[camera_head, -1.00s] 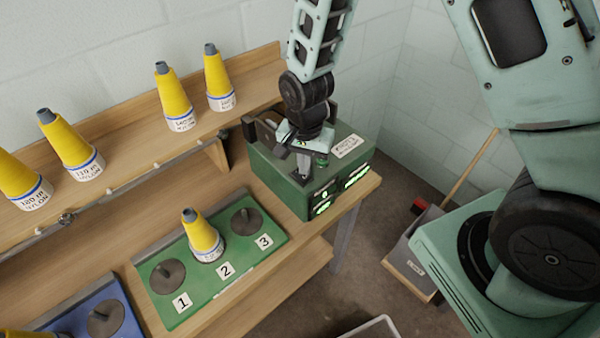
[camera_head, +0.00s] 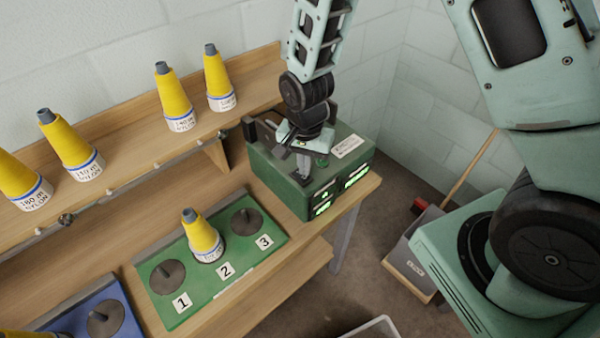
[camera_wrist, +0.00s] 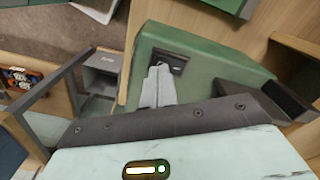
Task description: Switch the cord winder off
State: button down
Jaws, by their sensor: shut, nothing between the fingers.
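The cord winder is a green box (camera_head: 280,182) at the right end of the wooden bench, with lit green displays on its front right face. My gripper (camera_head: 304,180) is shut and empty, pointing down at the box's top near its front edge. In the wrist view my gripper's fingertips (camera_wrist: 160,68) are at a small dark switch (camera_wrist: 172,60) set in the green top. The fingers partly cover the switch. I cannot tell whether they touch it or which way it is set.
A green board (camera_head: 180,310) with pegs numbered 1 to 3 holds a yellow cone (camera_head: 204,238) on position 2. Several yellow cones stand on the shelf (camera_head: 140,135) behind. A blue board (camera_head: 75,318) lies at left. A grey bin (camera_head: 415,255) stands on the floor at right.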

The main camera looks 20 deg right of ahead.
aim_at(303, 178)
jog(key=shift+f+b, duration=0.7)
jog(key=shift+f, duration=0.25)
dwell(0.9)
jog(key=shift+r+p, duration=2.95)
jog(key=shift+r, duration=0.6)
jog(key=shift+s+a+r+b, duration=0.1)
jog(key=shift+a+b, duration=0.15)
jog(key=shift+b, duration=0.05)
jog(key=s+a+r+n+b, duration=0.3)
jog(key=s+r+n+b, duration=0.1)
jog(key=s+n, duration=0.4)
jog(key=s+a+r+n+b, duration=0.2)
jog(key=s+r+n+b, duration=0.2)
jog(key=s+n, duration=0.4)
jog(key=s+r, duration=0.1)
jog(key=s, duration=0.3)
jog(key=shift+a+r+y, duration=0.3)
jog(key=shift+a+r, duration=0.1)
